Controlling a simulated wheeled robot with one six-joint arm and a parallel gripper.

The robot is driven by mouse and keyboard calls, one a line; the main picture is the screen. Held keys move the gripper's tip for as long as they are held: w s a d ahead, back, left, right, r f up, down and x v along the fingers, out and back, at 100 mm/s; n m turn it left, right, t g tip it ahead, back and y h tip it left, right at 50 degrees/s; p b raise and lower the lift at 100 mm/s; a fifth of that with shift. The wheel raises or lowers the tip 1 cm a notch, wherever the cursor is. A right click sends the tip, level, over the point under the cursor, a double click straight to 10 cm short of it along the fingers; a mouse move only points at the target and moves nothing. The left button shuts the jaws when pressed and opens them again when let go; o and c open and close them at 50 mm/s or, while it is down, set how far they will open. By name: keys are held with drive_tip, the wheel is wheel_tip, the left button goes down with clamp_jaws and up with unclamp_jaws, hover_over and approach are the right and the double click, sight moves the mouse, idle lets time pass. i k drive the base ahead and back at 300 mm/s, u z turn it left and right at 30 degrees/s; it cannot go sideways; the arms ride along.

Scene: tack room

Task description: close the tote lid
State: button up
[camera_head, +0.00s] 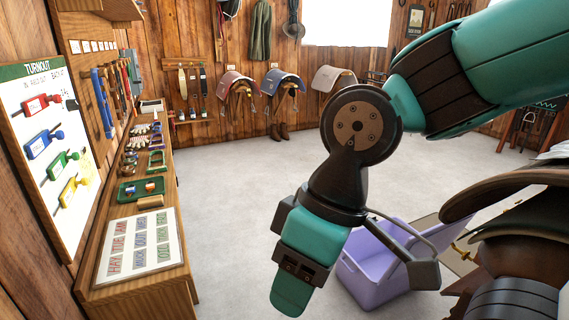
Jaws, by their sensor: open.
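A lilac tote (376,289) stands on the floor at lower centre-right, partly hidden behind my wrist parts. A lilac panel that looks like its lid (441,236) stands raised and tilted along the tote's far right side, so the tote looks open. My gripper (293,284), teal and dark grey, hangs down in front of the camera, left of the tote in the picture. It is open, and nothing shows in it. I cannot tell how far it is from the tote.
A wooden bench (150,285) with a label sheet (140,246) and green tray (141,190) runs along the left wall. A brown saddle (520,235) crowds the right foreground. Saddles hang on the back wall. The grey floor (235,180) between is clear.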

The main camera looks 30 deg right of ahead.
sight(431, 244)
drive_tip(key=i, duration=0.7)
drive_tip(key=z, duration=0.7)
drive_tip(key=i, duration=0.6)
drive_tip(key=z, duration=0.3)
